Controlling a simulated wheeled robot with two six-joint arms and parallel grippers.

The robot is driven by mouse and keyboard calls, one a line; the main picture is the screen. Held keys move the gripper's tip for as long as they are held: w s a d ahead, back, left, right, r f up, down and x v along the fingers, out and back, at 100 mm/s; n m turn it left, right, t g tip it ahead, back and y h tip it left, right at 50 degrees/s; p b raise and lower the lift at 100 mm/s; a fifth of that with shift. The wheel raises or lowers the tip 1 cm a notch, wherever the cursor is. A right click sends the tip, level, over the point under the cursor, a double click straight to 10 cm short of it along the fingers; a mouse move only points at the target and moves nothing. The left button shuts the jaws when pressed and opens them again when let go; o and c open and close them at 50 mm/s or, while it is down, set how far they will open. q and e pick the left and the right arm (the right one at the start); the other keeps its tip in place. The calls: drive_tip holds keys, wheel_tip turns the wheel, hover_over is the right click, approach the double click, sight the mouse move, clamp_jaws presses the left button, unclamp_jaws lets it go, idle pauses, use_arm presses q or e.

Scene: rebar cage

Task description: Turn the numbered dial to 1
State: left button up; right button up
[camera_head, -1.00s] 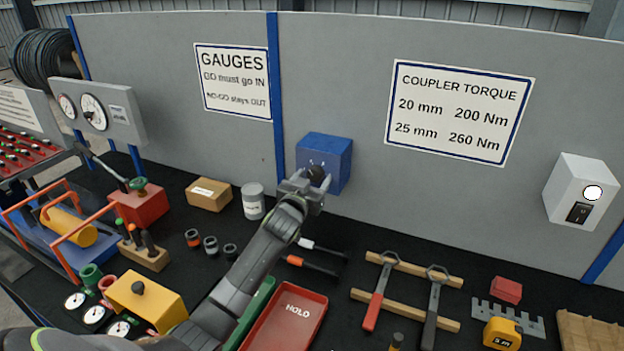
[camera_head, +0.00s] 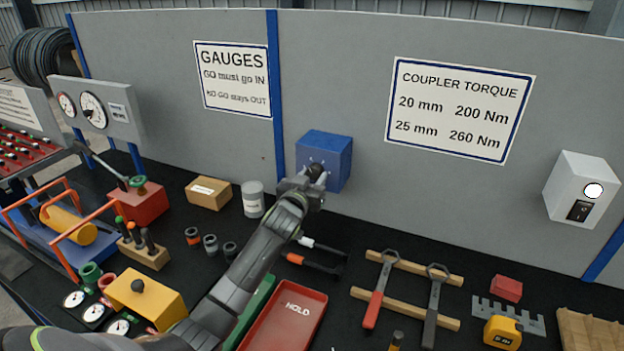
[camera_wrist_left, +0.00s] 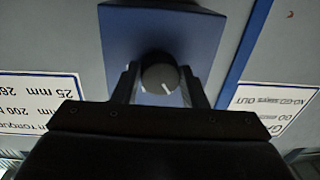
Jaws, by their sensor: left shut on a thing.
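The blue box (camera_head: 335,153) is on the grey panel, left of the torque sign. Its round black dial (camera_head: 317,170) faces me, and my left gripper is in front of it. In the left wrist view the dial (camera_wrist_left: 160,74) has a pale pointer line, slanting down and right in that picture. The fingers of my left gripper (camera_wrist_left: 160,85) stand on both sides of the dial, shut on it. The numbers around the dial are too small or hidden to read. My right gripper is not in view.
Below the dial, on the black bench, are a red tray (camera_head: 290,312), orange- and white-handled tools (camera_head: 315,262) and a grey can (camera_head: 252,198). A white switch box (camera_head: 580,188) is at the right.

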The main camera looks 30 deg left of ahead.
use_arm(q)
drive_tip(key=shift+n+b, duration=0.4)
drive_tip(key=shift+n, duration=0.7)
drive_tip(key=n, duration=0.2)
drive_tip(key=shift+n, duration=0.3)
drive_tip(key=n, duration=0.3)
drive_tip(key=shift+d+r+b, duration=0.1)
drive_tip(key=shift+r+b, duration=0.05)
drive_tip(key=shift+b, duration=0.15)
drive_tip(key=shift+n+h, duration=0.3)
drive_tip(key=shift+n, duration=1.2)
drive_tip(key=o, duration=1)
drive_tip(key=shift+c, duration=0.2)
drive_tip(key=shift+s, duration=0.15)
